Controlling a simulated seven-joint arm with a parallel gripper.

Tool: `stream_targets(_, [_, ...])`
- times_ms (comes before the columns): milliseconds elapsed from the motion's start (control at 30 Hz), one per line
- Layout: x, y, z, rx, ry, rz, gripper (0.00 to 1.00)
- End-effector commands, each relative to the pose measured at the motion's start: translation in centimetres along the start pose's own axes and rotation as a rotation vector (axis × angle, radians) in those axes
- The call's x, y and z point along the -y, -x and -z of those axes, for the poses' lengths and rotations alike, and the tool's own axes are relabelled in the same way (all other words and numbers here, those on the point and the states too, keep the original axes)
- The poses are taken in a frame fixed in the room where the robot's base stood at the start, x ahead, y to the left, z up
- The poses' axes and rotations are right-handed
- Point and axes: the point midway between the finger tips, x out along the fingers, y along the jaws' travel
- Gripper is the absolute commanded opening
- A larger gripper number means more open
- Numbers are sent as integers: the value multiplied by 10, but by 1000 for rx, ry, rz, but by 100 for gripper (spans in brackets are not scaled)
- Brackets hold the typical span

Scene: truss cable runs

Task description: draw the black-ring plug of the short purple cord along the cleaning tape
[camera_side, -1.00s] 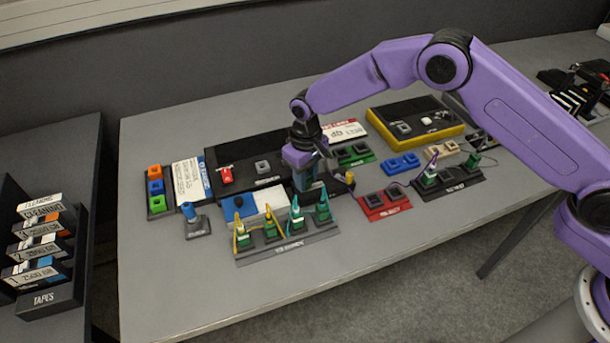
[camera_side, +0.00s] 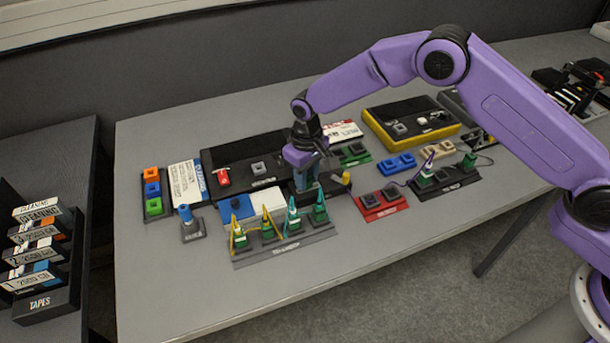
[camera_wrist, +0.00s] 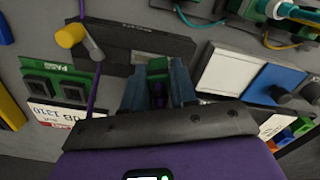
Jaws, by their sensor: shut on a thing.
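My gripper (camera_side: 307,187) is low over a dark block near the table's middle. In the wrist view, my gripper (camera_wrist: 158,92) is shut on a green plug (camera_wrist: 157,68), whose lower part and ring are hard to make out. The dark block (camera_wrist: 125,38) has a pale grey strip (camera_wrist: 146,58), apparently the cleaning tape, just beyond the fingertips. Whether the plug touches it cannot be told. A yellow-ended lever (camera_wrist: 80,38) stands at the block's left. A thin purple cord (camera_wrist: 95,92) runs past the block's left side. The side view hides the plug behind the fingers.
A blue-and-white pad (camera_side: 267,203) lies left of the gripper. A rack (camera_side: 285,248) with upright green and teal plugs stands in front. A red double socket (camera_side: 381,204) and a black rack (camera_side: 445,183) with a purple-corded plug are to the right. The front table strip is clear.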

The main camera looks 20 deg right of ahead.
Motion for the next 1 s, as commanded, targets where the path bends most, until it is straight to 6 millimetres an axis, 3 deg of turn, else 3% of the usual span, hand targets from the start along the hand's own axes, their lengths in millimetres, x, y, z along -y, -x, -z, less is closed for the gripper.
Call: stream_targets(1000, [-8, -1, -4, 4, -1, -2, 0])
